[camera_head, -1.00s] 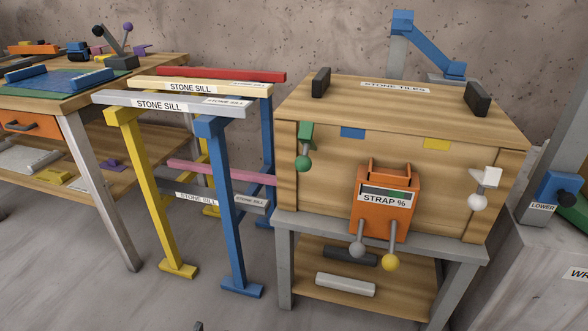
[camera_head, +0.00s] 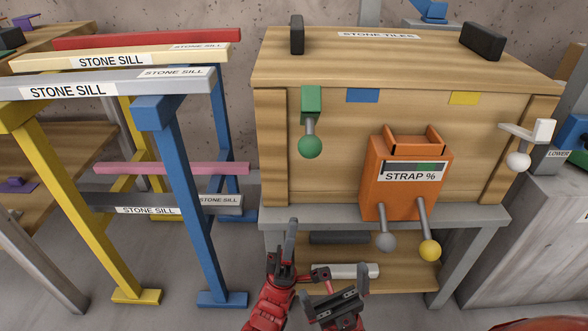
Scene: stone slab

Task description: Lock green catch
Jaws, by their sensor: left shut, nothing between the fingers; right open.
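The green catch (camera_head: 311,105) is on the front left of the wooden crate (camera_head: 282,62) labelled STONE TILES. Its grey lever hangs down and ends in a green ball (camera_head: 310,146). My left gripper (camera_head: 291,230) is shut and empty, pointing up, below the green ball and apart from it in the picture. My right gripper (camera_head: 337,292) is open and empty, low in the picture, right of the left one. A white catch (camera_head: 541,130) with a white ball (camera_head: 518,160) is on the crate's right side.
An orange STRAP % box (camera_head: 376,187) with grey (camera_head: 386,242) and yellow (camera_head: 430,250) ball levers is on the crate's front. The crate stands on a grey-framed bench (camera_head: 470,216). Blue and yellow trestles (camera_head: 180,185) with stone sills stand at left.

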